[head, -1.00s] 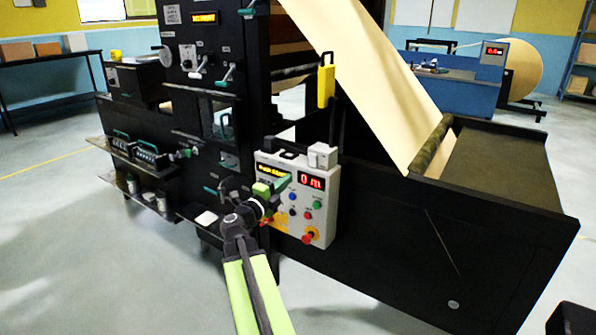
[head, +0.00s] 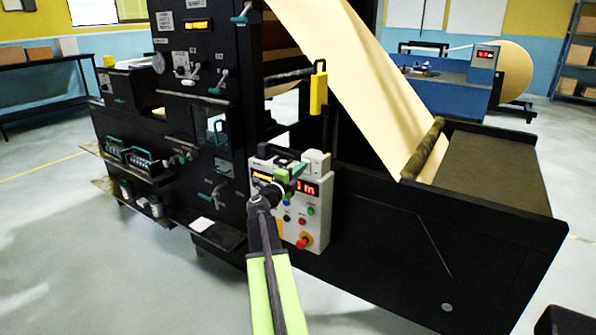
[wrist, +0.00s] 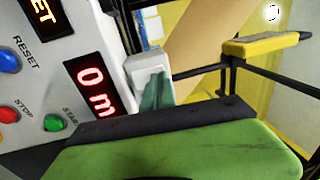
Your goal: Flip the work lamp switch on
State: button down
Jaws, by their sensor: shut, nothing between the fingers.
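A small white switch box (head: 316,158) sits at the top right corner of the light grey control panel (head: 318,225). I cannot tell which way the rocker is set. My gripper (head: 297,171) is shut and empty, in front of the panel's upper part, just left of and below the box.
The panel carries a red "0 m" display (wrist: 92,88), a blue reset button (wrist: 9,61), a red stop button (wrist: 8,114) and a green start button (wrist: 53,122). A yellow handle (head: 318,92) hangs above the box. Kraft paper (head: 350,90) slopes down behind.

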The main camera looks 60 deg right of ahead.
jog(key=shift+d+r, duration=0.15)
jog(key=shift+d, duration=0.05)
jog(key=a+r+p, duration=0.2)
jog(key=a, duration=1.2)
